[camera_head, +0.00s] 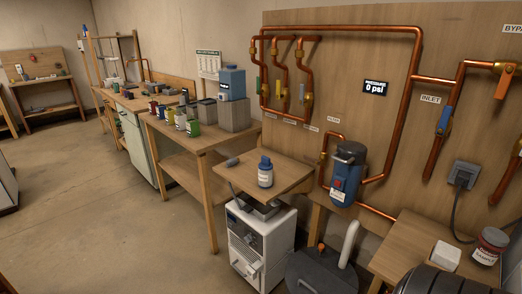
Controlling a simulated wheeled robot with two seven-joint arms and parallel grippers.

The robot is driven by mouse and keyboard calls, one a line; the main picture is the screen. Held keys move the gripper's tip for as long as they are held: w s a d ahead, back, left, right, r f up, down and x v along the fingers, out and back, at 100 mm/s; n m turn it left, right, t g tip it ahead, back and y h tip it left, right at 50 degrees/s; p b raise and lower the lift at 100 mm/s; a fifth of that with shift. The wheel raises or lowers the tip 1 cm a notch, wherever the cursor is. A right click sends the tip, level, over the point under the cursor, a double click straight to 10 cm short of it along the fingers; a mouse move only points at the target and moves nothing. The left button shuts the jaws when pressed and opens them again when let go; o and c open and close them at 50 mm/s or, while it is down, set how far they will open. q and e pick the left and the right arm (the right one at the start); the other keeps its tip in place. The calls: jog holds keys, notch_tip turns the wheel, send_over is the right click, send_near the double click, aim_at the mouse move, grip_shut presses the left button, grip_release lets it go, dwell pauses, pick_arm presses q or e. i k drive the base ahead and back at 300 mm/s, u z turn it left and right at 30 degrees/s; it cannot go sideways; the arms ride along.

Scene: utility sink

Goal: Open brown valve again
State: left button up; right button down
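Three small valves hang on thin vertical copper pipes on the wooden wall panel (340,60). The middle valve (279,88) is also too small to read clearly. The handles appear to hang roughly upright along their pipes. A display (375,88) on the panel reads 0 psi. Neither of my grippers is in view.
A blue-grey pump unit (347,172) sits below the pipes. A small table (245,185) with a blue bottle (265,172) stands in front. Floor at left is clear.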

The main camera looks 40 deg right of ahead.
aim_at(312, 160)
jog(key=z, duration=1.7)
jog(key=k, duration=0.65)
jog(key=u, duration=0.35)
jog(key=i, duration=0.5)
jog(key=u, duration=0.4)
jog(key=i, duration=1.6)
jog(key=z, duration=0.7)
